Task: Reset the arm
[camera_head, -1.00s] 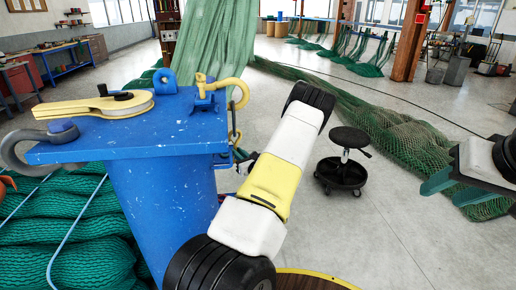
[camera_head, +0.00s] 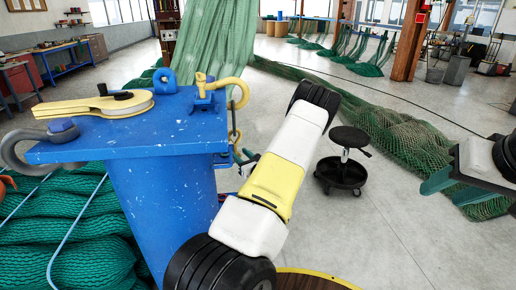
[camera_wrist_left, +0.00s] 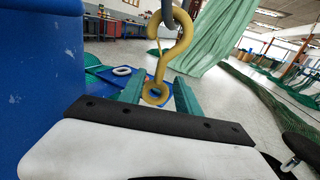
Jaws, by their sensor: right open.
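My left arm (camera_head: 275,180) rises in the head view beside a blue post with a flat top (camera_head: 140,125). Its gripper is mostly hidden there. In the left wrist view my left gripper (camera_wrist_left: 159,88) has its two green fingers apart. A yellow hook (camera_wrist_left: 160,66) hangs from a grey ring, and its lower eye appears between the fingers with gaps on both sides. I cannot tell its exact depth relative to the fingertips. My right gripper (camera_head: 450,187) is at the right edge of the head view, open and empty, with two green fingers spread.
A black stool (camera_head: 345,160) stands right of my left arm. Green netting (camera_head: 405,140) lies along the floor; grey floor is clear between.

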